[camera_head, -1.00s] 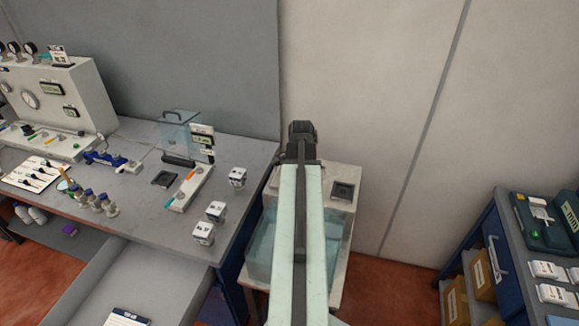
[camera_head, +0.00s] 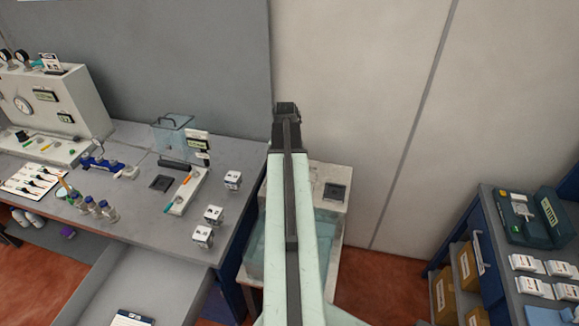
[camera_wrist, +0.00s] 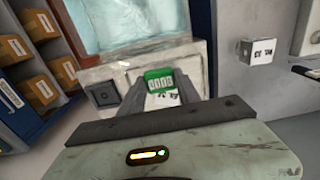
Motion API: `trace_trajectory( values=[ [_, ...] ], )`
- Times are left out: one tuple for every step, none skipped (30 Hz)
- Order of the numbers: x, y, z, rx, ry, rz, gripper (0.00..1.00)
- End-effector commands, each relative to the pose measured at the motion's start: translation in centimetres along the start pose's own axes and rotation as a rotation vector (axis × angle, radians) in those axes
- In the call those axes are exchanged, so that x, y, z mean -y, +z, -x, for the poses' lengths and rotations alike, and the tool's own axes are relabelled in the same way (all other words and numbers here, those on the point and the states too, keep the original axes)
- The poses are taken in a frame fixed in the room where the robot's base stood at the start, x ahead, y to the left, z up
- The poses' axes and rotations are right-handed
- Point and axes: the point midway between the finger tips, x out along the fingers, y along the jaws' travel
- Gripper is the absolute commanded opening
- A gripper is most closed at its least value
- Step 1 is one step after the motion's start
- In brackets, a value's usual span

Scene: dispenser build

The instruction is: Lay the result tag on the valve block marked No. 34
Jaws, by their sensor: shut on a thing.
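Three white valve blocks stand on the right end of the grey bench in the head view: a rear one (camera_head: 233,180), a middle one (camera_head: 214,215) and a front one (camera_head: 202,237). Their numbers are too small to read there. One white block (camera_wrist: 256,51) shows at the upper right of the wrist view, its dark marking turned and not clearly legible. My gripper (camera_wrist: 162,88) is shut on the result tag (camera_wrist: 161,82), a green and white piece with dark print. In the head view my arm's dark end is right of the blocks, and the tag is hidden.
A glass-sided water tank (camera_head: 270,235) on a stand is beside the bench, beneath my arm. The bench (camera_head: 130,210) also holds a clear box (camera_head: 172,137), small bottles (camera_head: 92,206) and a scale-like strip (camera_head: 186,190). A blue cabinet (camera_head: 474,235) stands at right.

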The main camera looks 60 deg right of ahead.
Motion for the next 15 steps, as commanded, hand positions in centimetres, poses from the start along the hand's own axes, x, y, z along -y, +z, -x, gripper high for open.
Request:
trace_trajectory(
  values=[
    [0.3,-2.1,-0.3,0.000,0.000,0.000,0.00],
    [0.4,-2.8,-0.3,0.000,0.000,0.000,0.00],
    [0.5,-3.7,-0.4,0.000,0.000,0.000,0.00],
    [0.5,-4.2,-0.5,0.000,0.000,0.000,0.00],
    [0.5,-4.6,-0.5,0.000,0.000,0.000,0.00],
    [0.5,-5.1,-0.5,0.000,0.000,0.000,0.00],
    [0.6,-5.3,-0.5,0.000,0.000,0.000,0.00],
    [0.6,-5.4,-0.5,0.000,0.000,0.000,0.00],
    [0.6,-5.5,-0.5,0.000,0.000,0.000,0.00],
    [0.5,-5.5,-0.5,0.000,0.000,0.000,0.00],
    [0.5,-5.5,-0.5,0.000,0.000,0.000,0.00],
    [0.6,-5.5,-0.5,0.000,0.000,0.000,0.00],
    [0.6,-5.6,-0.5,0.000,0.000,0.000,0.00],
    [0.6,-5.9,-0.6,0.000,0.000,0.000,0.00],
    [0.7,-6.5,-0.6,0.000,0.000,0.000,0.00]
  ],
)
